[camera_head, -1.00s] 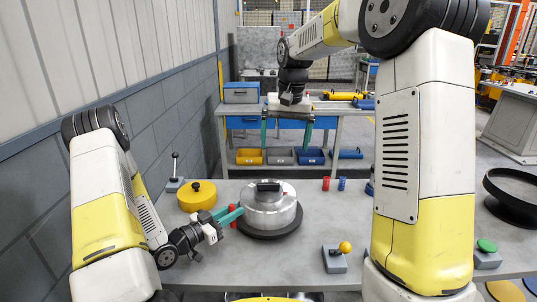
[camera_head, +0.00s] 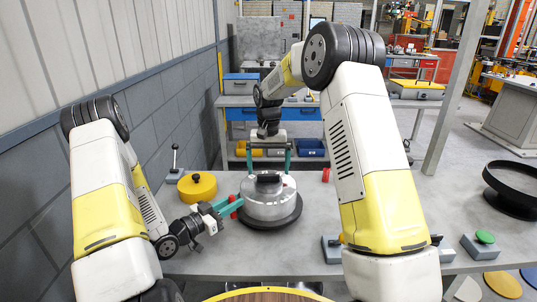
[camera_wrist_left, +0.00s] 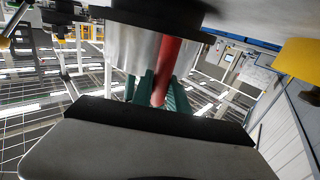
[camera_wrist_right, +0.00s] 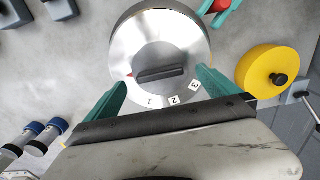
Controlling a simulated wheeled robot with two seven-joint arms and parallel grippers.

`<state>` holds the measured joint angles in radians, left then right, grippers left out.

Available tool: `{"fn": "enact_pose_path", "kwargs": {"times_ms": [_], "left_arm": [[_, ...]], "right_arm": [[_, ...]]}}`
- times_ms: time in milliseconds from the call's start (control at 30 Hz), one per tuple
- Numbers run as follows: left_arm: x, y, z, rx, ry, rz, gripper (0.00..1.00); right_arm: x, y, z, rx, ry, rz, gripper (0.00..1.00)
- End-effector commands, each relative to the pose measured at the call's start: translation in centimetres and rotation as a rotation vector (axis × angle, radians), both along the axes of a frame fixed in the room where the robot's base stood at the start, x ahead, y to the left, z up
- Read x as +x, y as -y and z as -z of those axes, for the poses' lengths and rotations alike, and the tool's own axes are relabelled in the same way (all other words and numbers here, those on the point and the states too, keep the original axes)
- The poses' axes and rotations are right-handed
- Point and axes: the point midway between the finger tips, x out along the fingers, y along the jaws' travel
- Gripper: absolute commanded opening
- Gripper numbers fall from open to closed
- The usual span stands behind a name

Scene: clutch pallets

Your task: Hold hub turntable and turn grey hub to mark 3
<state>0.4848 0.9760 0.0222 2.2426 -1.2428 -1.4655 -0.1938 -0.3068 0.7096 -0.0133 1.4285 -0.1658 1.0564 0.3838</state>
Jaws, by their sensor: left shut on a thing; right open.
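The grey hub (camera_head: 268,207) is a round metal drum on a dark turntable disc (camera_head: 268,223) on the bench. In the right wrist view the hub (camera_wrist_right: 178,30) has a black bar grip (camera_wrist_right: 160,74), numbers 1, 2 and 3 (camera_wrist_right: 195,86), and a red pointer (camera_wrist_right: 130,75) at its left, away from mark 3. My left gripper (camera_head: 235,206) is shut on a red handle (camera_wrist_left: 166,65) beside the hub. My right gripper (camera_head: 269,172) is open above the hub, fingers pointing down. Its fingers (camera_wrist_right: 161,77) lie either side of the bar grip, apart from it.
A yellow round lid (camera_head: 197,187) with a black knob and a lever box (camera_head: 174,175) stand left of the hub. A green button box (camera_head: 485,246) and a black ring (camera_head: 513,190) are at the right. The bench between hub and ring is partly hidden by my right arm.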

Motion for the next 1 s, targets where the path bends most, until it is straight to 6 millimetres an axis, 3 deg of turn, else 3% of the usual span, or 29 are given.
{"fn": "enact_pose_path", "kwargs": {"times_ms": [100, 267, 633, 1000], "left_arm": [[0.0, -0.1, 0.0, 0.001, 0.000, -0.003, 0.00], [0.0, -0.1, 0.0, 0.001, 0.000, -0.003, 0.00], [0.0, -0.1, 0.0, 0.001, 0.000, -0.003, 0.00], [0.0, -0.1, 0.0, 0.001, 0.000, -0.003, 0.00]], "right_arm": [[-0.1, 0.0, 1.9, -0.001, -0.003, 0.000, 1.00], [-0.1, 0.0, 3.3, -0.001, -0.002, -0.001, 1.00], [0.0, 0.0, 3.8, 0.000, 0.000, -0.001, 1.00], [0.0, 0.0, 3.7, 0.000, 0.000, -0.001, 0.27]]}}
